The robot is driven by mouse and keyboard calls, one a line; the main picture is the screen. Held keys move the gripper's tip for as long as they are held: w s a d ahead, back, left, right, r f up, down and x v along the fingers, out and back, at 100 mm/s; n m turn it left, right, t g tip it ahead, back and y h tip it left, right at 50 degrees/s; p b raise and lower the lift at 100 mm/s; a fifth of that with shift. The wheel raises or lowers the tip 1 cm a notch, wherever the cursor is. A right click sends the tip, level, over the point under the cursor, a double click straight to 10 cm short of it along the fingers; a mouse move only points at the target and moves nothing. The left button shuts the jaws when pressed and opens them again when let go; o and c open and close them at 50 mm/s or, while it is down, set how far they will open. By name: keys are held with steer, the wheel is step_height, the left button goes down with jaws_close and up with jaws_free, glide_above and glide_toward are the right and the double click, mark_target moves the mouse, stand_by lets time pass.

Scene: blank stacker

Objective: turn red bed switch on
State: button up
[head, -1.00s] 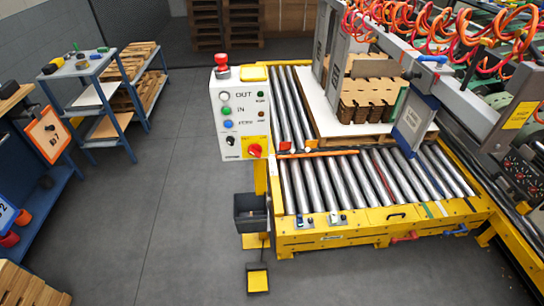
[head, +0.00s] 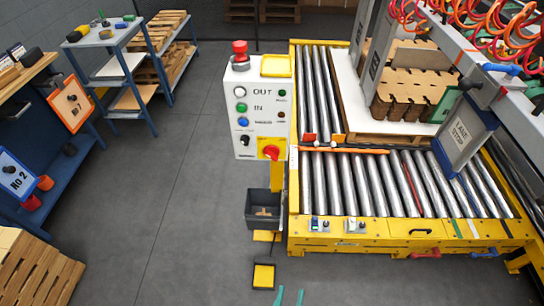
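A red rotary switch (head: 271,153) sits on a yellow plate at the lower right of a white control box (head: 243,104), left of the roller bed. Its handle looks slanted; I cannot read its on or off marks. The roller bed (head: 345,184) has steel rollers in a yellow frame. The rest of the gripper is out of frame.
The box also carries a red mushroom button (head: 240,51), a black knob (head: 245,140) and several round buttons. A dark bin (head: 264,209) hangs below the box, with a yellow pedal (head: 264,275) on the floor. Grey floor (head: 190,200) is clear to the left.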

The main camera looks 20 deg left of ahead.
steer(key=w+a+r+n+y, duration=0.1)
steer(key=w+a+n, duration=0.2)
steer(key=w, duration=0.4)
steer(key=w+a+n+y, duration=0.1)
steer(key=w+a+n, duration=0.1)
steer(key=w+a, duration=0.35)
steer(key=n+t+y, duration=0.1)
steer(key=n+y, duration=0.1)
steer(key=n, duration=0.2)
glide_toward(270, 157)
steer(key=x, duration=0.8)
steer(key=shift+w+a, duration=0.2)
steer(key=shift+w, duration=0.1)
jaws_close()
